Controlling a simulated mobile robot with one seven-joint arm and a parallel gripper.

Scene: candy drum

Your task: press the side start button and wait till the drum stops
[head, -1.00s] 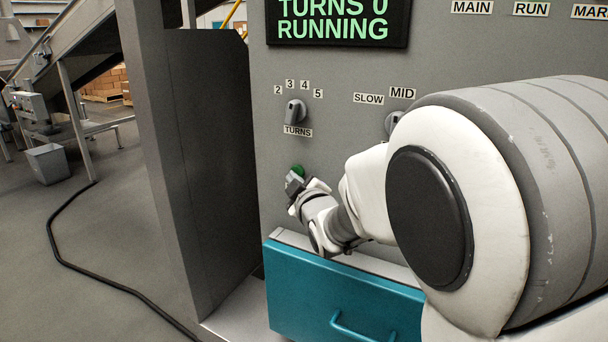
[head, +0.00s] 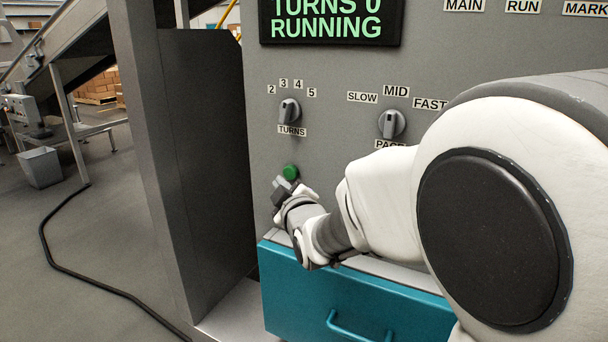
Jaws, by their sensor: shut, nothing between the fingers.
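The green start button (head: 291,172) is on the grey panel (head: 330,150), below the TURNS knob (head: 289,110). My gripper (head: 281,184) is shut and empty, just below and left of the button. The button's face shows almost whole; I cannot tell whether the fingertips touch its lower edge. The display (head: 330,22) reads "TURNS 0 RUNNING" in green letters. The TURNS knob has the numbers 2 to 5 around it. The drum itself is not in view.
A pace knob (head: 392,124) with SLOW, MID and FAST labels is to the right. A teal drawer (head: 350,300) with a handle sits below my gripper. A dark upright plate (head: 205,150) stands left of the panel. A black cable (head: 75,265) lies on the open floor.

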